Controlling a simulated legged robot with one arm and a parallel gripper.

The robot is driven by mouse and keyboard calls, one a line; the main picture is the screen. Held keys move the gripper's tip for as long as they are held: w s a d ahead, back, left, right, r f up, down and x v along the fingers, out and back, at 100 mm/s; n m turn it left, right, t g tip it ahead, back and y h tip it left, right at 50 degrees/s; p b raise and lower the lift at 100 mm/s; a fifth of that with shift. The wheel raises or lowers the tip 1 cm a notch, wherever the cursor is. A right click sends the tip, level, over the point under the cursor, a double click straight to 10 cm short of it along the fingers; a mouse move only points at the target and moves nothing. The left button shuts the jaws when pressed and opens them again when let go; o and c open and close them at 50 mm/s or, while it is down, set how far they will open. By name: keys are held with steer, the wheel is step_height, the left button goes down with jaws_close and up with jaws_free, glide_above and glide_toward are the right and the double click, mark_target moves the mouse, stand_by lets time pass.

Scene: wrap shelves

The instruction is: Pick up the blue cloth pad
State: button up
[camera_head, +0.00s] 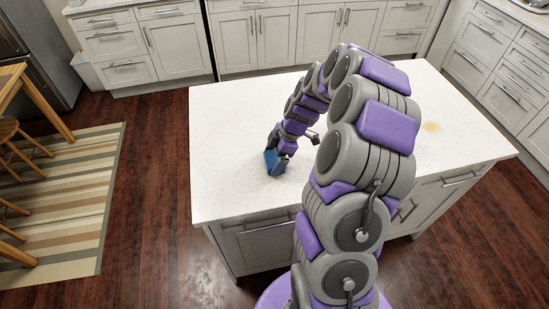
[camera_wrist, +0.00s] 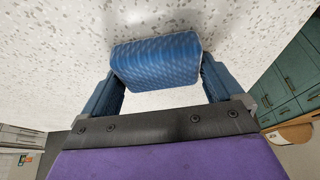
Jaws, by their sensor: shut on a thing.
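The blue cloth pad (camera_wrist: 157,60) shows in the wrist view as a rounded block with a wavy woven pattern. It sits between the two blue fingers of my gripper (camera_wrist: 160,73), one at each end of it, and the gripper is shut on it. In the head view my gripper (camera_head: 275,161) points down at the left part of the white speckled countertop (camera_head: 235,130). There the blue of the pad and the blue of the fingers are hard to tell apart. I cannot tell whether the pad touches the countertop or is just above it.
A tan stain (camera_head: 432,127) marks the countertop to the right of my arm. The rest of the visible top is bare. White cabinets (camera_head: 255,38) line the back. A striped rug (camera_head: 70,190) and a wooden table (camera_head: 45,105) are at left.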

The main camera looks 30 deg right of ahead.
mark_target(268, 159)
steer(key=shift+a+r, duration=0.25)
steer(key=shift+r, duration=0.3)
step_height(268, 159, up, 3)
steer(key=shift+d+f+p, duration=0.1)
steer(key=shift+d+p, duration=0.05)
steer(key=shift+p, duration=0.45)
steer(key=s, duration=0.5)
steer(key=s+p, duration=0.1)
steer(key=s, duration=0.4)
steer(key=s+r+p, duration=0.1)
steer(key=s, duration=0.5)
steer(key=shift+d, duration=0.25)
